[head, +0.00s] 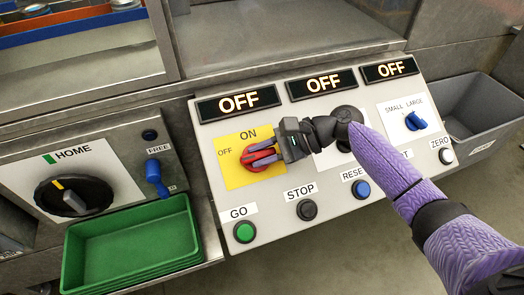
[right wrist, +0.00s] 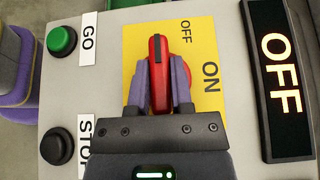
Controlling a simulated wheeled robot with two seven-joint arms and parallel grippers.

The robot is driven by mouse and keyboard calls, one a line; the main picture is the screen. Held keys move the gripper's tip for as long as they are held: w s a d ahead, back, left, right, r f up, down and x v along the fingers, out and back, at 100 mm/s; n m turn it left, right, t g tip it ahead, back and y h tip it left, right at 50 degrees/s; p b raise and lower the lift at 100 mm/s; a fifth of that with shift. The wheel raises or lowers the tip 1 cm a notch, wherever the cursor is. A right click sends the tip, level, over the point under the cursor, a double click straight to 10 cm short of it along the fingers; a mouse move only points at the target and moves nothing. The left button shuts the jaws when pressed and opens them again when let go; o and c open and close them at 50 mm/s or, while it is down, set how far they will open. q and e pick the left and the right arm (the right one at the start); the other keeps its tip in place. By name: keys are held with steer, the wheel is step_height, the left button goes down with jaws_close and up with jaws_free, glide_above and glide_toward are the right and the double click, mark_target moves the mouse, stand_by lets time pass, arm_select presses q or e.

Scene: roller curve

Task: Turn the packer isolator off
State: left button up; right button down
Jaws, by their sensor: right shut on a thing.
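The red isolator knob (head: 258,158) is on a yellow plate (head: 226,174) marked ON at the top and OFF at the left. My right gripper (head: 256,156) comes from the right and is shut on the knob's red handle, one purple finger on each side. In the right wrist view the handle (right wrist: 158,62) stands between the fingers, its end pointing to the side of the plate where OFF is printed. The display (head: 238,103) above the plate reads OFF.
Below the plate are a green GO button (head: 245,232) and a black STOP button (head: 307,210). A blue RESET button (head: 361,189) and blue size selector (head: 416,121) lie right. Left are a black HOME knob (head: 74,197) and green trays (head: 130,245).

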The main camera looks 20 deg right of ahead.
arm_select(q)
steer(key=shift+a, duration=0.1)
arm_select(e)
steer(key=shift+f, duration=0.1)
steer(key=c, duration=0.5)
jaws_free()
steer(key=p+v, duration=0.2)
steer(key=v, duration=0.7)
steer(key=shift+d+r, duration=0.2)
steer(key=shift+s+d, duration=0.1)
steer(key=shift+d, duration=0.1)
arm_select(q)
steer(key=shift+w+d+r, duration=0.25)
steer(key=shift+w+r, duration=0.1)
steer(key=shift+r, duration=0.2)
steer(key=shift+w+d+r, duration=0.25)
steer(key=shift+w+r, duration=0.05)
steer(key=shift+r, duration=0.2)
steer(key=shift+w, duration=0.1)
steer(key=shift+d, duration=0.15)
arm_select(e)
steer(key=shift+d, duration=0.1)
